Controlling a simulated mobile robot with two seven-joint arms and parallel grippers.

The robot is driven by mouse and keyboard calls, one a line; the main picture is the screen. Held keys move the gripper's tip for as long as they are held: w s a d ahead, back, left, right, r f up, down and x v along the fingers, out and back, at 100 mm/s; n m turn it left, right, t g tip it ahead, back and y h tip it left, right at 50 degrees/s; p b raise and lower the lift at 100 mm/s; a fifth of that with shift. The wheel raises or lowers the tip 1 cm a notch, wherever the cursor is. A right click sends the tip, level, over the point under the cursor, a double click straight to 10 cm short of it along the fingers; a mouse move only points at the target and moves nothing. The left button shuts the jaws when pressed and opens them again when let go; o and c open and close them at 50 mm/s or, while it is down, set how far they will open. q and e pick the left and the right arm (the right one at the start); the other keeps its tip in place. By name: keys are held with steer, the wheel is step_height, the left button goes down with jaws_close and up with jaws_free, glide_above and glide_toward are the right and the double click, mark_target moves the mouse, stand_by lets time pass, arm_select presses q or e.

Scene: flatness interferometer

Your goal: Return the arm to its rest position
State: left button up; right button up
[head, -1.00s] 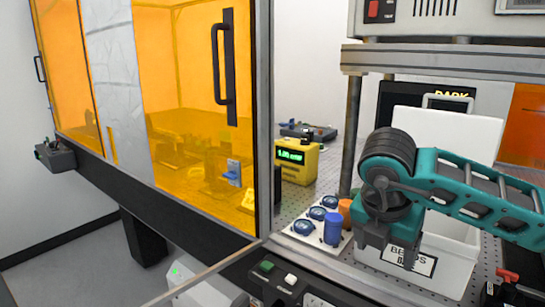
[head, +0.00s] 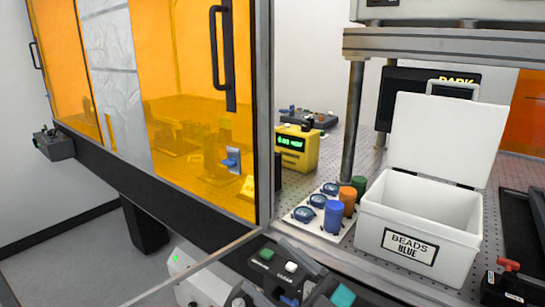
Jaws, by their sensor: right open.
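My right gripper (head: 272,272) is low at the bottom edge of the head view, in front of the control panel. Its dark grey fingers are apart with nothing seen between them. A teal part of my right arm (head: 343,297) shows beside them, and the rest of that arm is cut off by the frame. My left gripper does not show.
A white box (head: 457,245) labelled "BEADS BLUE" stands with its lid up on the perforated bench. Beside it are blue (head: 333,217), orange and green containers. A yellow meter (head: 296,149) stands farther back. An orange-windowed enclosure (head: 190,110) with a black handle fills the left.

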steer(key=w+d+f+m+t+h, duration=0.1)
steer(key=d+f+m+t+h, duration=0.4)
steer(key=d+f+m+h, duration=0.35)
steer(key=s+d+f+m+g+h, duration=0.2)
steer(key=s+d+f+h, duration=0.1)
steer(key=f, duration=0.4)
steer(key=s+d+f+m+g+h, duration=0.2)
steer(key=s+f, duration=0.2)
steer(key=f, duration=0.3)
steer(key=s+d+f+m+g+h, duration=0.2)
steer(key=s+d+f+h, duration=0.1)
steer(key=f, duration=0.4)
steer(key=shift+s+d+g+h, duration=0.3)
steer(key=shift+s+g+h, duration=0.1)
steer(key=shift+s, duration=0.45)
